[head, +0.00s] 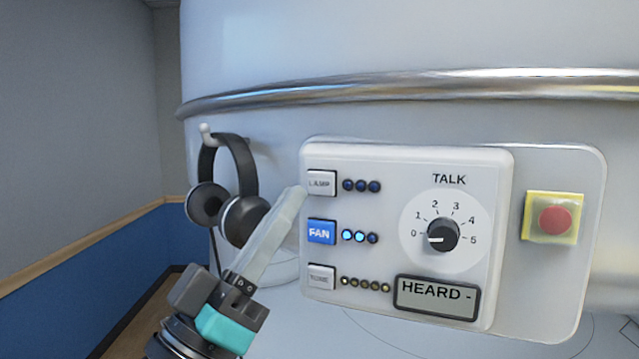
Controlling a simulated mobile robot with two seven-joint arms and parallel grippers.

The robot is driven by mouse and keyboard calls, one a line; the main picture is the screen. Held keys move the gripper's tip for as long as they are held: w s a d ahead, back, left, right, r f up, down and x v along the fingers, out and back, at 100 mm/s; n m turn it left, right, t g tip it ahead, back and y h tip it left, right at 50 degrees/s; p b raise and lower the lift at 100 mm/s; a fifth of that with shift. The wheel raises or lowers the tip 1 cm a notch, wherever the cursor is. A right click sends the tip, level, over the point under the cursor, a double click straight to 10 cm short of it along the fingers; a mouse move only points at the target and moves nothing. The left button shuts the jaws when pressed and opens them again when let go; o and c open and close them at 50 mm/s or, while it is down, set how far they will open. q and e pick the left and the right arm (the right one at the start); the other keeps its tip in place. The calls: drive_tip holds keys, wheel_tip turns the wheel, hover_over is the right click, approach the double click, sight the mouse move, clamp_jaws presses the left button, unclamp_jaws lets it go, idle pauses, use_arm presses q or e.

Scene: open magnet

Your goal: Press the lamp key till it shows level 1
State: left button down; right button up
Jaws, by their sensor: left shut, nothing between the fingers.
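The lamp key (320,183) is a pale grey square button marked LAMP at the top left of the white control panel (375,160). The three lamp dots (361,186) beside it are all dark blue, none lit. My left gripper (298,193) is shut and empty. Its long pale fingers slant up to the right, with the tips just left of and slightly below the lamp key. I cannot tell whether the tips touch the panel edge. My right gripper is out of view.
Below are the blue FAN key (321,232), with two dots lit, and the TUNE key (321,277). A TALK dial (443,235) points near 0 above a HEARD display (437,297). A red button (554,220) sits right. Headphones (236,165) hang left, close behind my fingers.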

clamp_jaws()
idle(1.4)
